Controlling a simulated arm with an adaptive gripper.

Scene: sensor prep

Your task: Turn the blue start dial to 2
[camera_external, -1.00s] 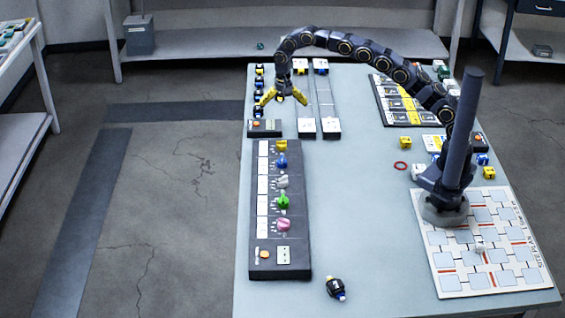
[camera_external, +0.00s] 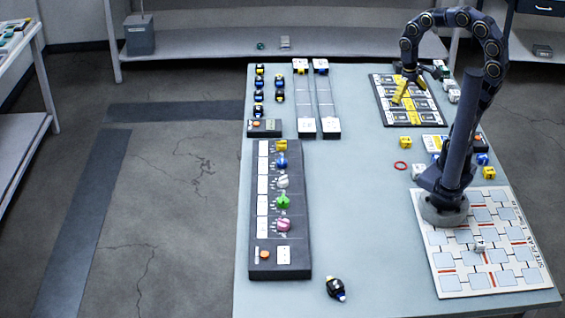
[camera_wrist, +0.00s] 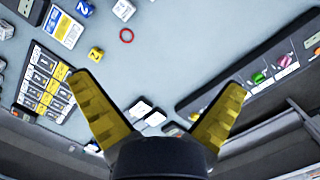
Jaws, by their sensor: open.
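The blue start dial (camera_external: 281,160) sits on the dark dial panel (camera_external: 262,148) along the table's left side, between a yellow dial (camera_external: 281,145) and a white one (camera_external: 283,181). The dial's exact setting and the panel's printed numbers are too small to read. My gripper (camera_external: 408,90) is open and empty above the black and yellow card board at the back right, well apart from the dial. In the wrist view, its yellow fingers are spread (camera_wrist: 158,82). The panel shows there at the right; I cannot make out the blue dial.
A green dial (camera_external: 283,202) and a pink dial (camera_external: 283,225) are on the same panel. Two rails (camera_external: 313,100) stand behind it. A dark knob (camera_external: 335,289) lies in front. A red ring (camera_external: 401,166) and cubes lie at the right. The table's middle is clear.

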